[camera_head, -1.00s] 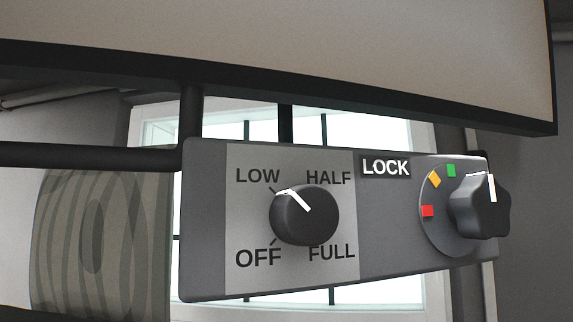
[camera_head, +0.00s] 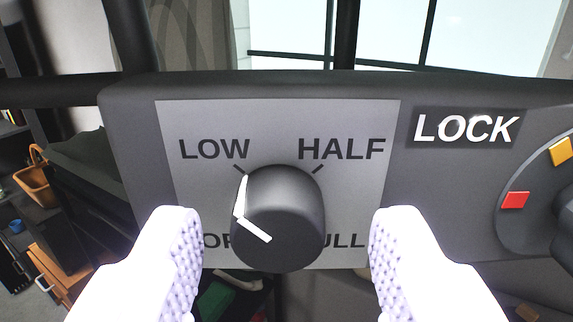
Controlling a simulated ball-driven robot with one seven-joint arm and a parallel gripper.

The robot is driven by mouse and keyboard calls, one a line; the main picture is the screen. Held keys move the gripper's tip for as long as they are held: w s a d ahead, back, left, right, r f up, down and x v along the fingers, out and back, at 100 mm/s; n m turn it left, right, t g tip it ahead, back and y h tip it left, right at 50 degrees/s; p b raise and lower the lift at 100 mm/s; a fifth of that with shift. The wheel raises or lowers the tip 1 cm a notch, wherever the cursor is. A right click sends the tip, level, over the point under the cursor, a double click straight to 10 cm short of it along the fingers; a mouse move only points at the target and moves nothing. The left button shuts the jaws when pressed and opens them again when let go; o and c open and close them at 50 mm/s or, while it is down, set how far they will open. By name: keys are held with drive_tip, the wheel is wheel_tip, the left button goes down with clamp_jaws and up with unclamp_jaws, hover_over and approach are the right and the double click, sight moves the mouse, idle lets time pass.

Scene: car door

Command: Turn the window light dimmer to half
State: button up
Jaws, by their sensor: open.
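The dimmer knob (camera_head: 290,205) is a round dark knob in the middle of a light grey plate (camera_head: 275,115) on the dark panel. The plate is labelled LOW (camera_head: 214,149) at upper left and HALF (camera_head: 341,149) at upper right; the OFF and FULL labels below are partly hidden. My gripper (camera_head: 285,235) is open, with one pale textured finger on each side of the knob and a gap on both sides. Nothing is between the fingers except the knob region, apparently untouched.
A LOCK label (camera_head: 466,128) and a second dial with red (camera_head: 515,200) and orange marks sit on the panel's right, the dial cut off by the frame. Dark bars (camera_head: 130,35) and a window (camera_head: 490,40) are behind the panel. Shelves with items show at the left.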

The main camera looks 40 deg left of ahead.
drive_tip(key=shift+w+a, duration=0.25)
drive_tip(key=shift+a, duration=0.2)
drive_tip(key=c, duration=1)
drive_tip(key=shift+c, duration=0.2)
drive_tip(key=m, duration=0.4)
drive_tip(key=shift+d+m, duration=0.1)
drive_tip(key=shift+m, duration=0.2)
drive_tip(key=m, duration=0.4)
drive_tip(key=shift+m, duration=0.3)
drive_tip(key=m+p, duration=0.1)
drive_tip(key=m, duration=0.4)
drive_tip(key=shift+w, duration=0.1)
drive_tip(key=shift+f+m+p, duration=0.15)
drive_tip(key=shift+m+p, duration=0.5)
drive_tip(key=shift+m, duration=1.15)
